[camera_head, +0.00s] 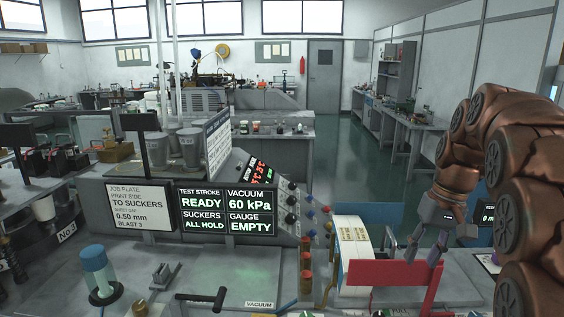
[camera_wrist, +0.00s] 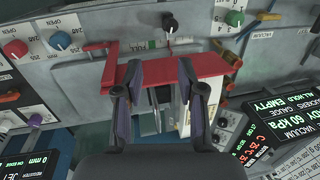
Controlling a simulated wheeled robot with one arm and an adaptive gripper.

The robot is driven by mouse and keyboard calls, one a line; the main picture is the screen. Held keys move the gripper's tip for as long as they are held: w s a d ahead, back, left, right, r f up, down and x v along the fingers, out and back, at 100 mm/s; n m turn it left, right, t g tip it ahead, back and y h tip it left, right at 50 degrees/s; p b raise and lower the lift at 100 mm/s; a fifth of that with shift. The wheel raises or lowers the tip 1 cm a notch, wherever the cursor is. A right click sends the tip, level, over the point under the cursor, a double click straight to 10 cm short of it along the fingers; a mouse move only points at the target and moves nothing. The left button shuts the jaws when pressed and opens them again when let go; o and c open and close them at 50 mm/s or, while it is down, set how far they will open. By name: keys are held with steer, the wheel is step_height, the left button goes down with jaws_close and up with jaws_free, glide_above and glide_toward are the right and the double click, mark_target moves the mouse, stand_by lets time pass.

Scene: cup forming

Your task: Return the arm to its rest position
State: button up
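My copper-coloured arm (camera_head: 520,185) arches in from the right edge in the head view and bends down to my gripper (camera_head: 424,255). The gripper points down, just above or beside a red bracket (camera_head: 396,300). In the wrist view the two fingers of my gripper (camera_wrist: 160,72) stand apart, with nothing visibly held between them. The red bracket (camera_wrist: 215,66) spans behind the fingertips there; I cannot tell whether they touch it.
Display panels (camera_head: 226,212) read READY, ALL HOLD, 60 kPa and EMPTY. Knobs and a blue-topped cylinder (camera_head: 96,268) are on the bench. Open green floor (camera_head: 345,165) lies beyond.

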steer(key=s+a+f, duration=0.3)
steer(key=s+f, duration=0.1)
steer(key=s, duration=0.5)
steer(key=s+a+f+g+h, duration=0.1)
steer(key=s+a+f, duration=0.2)
steer(key=s, duration=0.7)
steer(key=s+a+f+n+h, duration=0.1)
steer(key=s+a+f, duration=0.3)
steer(key=s, duration=0.5)
step_height(320, 180, down, 3)
steer(key=shift+s+r+g, duration=0.1)
steer(key=shift+s+g, duration=0.2)
steer(key=shift+s, duration=0.1)
steer(key=shift+a, duration=0.1)
stand_by(0.9)
